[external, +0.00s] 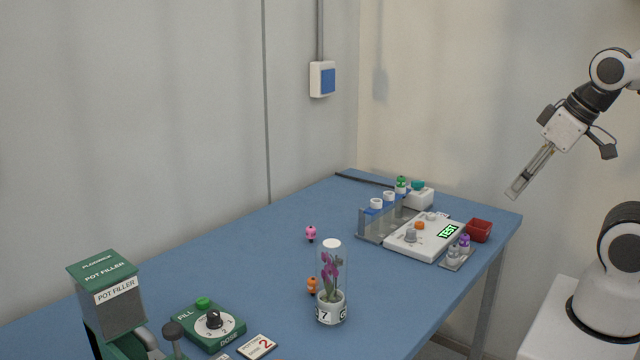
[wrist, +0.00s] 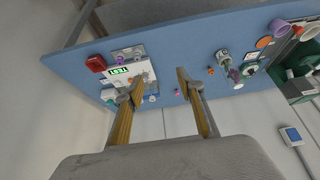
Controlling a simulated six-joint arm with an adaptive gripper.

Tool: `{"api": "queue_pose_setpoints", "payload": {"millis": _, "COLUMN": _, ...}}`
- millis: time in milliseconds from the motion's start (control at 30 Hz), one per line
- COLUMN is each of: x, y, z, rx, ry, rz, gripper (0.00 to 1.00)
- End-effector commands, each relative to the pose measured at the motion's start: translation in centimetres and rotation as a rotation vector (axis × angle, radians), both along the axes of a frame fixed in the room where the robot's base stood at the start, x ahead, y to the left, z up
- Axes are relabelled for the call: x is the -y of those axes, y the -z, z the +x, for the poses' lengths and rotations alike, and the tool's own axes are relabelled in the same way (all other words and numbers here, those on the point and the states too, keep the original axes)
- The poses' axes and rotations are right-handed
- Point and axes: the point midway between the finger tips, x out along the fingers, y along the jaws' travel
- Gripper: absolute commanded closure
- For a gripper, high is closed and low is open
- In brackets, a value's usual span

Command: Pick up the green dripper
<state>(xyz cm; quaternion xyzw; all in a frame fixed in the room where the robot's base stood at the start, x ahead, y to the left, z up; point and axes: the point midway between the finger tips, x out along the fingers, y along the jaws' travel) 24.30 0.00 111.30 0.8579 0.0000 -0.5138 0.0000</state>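The green dripper (external: 401,184) is a small green-topped piece at the back end of the tube rack (external: 372,226), next to a white block with a teal top. Its lower part is hidden behind the rack. In the wrist view I cannot make it out clearly; my left finger covers part of that area. My gripper (external: 516,192) is in the air to the right of the table, well away from the dripper. In the wrist view its two fingers (wrist: 160,86) are spread apart with nothing between them.
A white tester (external: 425,238) reading TEST, a red bin (external: 479,231) and a small tray with a purple dripper (external: 465,241) stand near the rack. Pink (external: 311,233) and orange (external: 312,286) drippers and a potted orchid under a clear cylinder (external: 331,285) stand mid-table.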

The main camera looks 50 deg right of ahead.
Motion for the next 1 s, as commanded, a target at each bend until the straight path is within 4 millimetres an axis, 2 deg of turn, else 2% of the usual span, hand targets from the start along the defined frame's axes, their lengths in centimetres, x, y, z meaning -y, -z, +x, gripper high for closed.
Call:
{"api": "queue_pose_setpoints", "payload": {"millis": 200, "x": 0.1, "y": 0.0, "z": 0.2, "rx": 0.002, "ry": 0.003, "rz": -0.002, "gripper": 0.62}}
{"api": "queue_pose_setpoints", "payload": {"millis": 367, "x": 0.6, "y": 0.0, "z": 1.5, "rx": 0.017, "ry": 0.018, "rz": -0.01, "gripper": 0.62}}
{"api": "queue_pose_setpoints", "payload": {"millis": 567, "x": 2.3, "y": 0.1, "z": 4.9, "rx": 0.062, "ry": 0.052, "rz": -0.037, "gripper": 0.62}}
{"api": "queue_pose_setpoints", "payload": {"millis": 1000, "x": 7.4, "y": 1.0, "z": 14.0, "rx": 0.195, "ry": 0.122, "rz": -0.105, "gripper": 0.62}}
